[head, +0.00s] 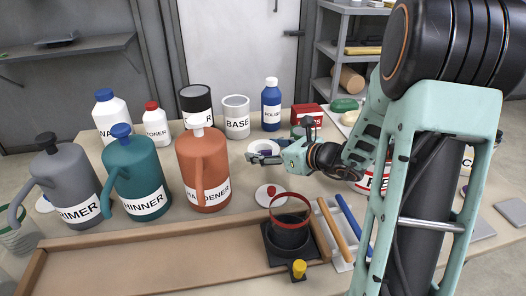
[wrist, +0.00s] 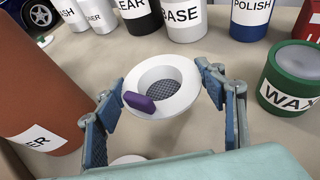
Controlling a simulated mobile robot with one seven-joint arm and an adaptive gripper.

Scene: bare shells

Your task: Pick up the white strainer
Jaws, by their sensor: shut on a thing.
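The white strainer (wrist: 187,76) is a round white ring with a grey mesh centre and a purple tab on its near side. In the wrist view it sits between the two blue-padded fingers of my gripper (wrist: 160,92), which grip it from opposite sides of the rim. In the head view the strainer (head: 262,146) shows as a white ring at the tips of my gripper (head: 264,157), partly hidden by the fingers. I cannot tell whether it touches the table.
The orange hardener jug (head: 203,170) stands close on the left, with the thinner jug (head: 136,178) beyond. The base can (head: 236,118) and polish bottle (head: 271,105) stand behind. The green wax can (wrist: 290,80) is to the right.

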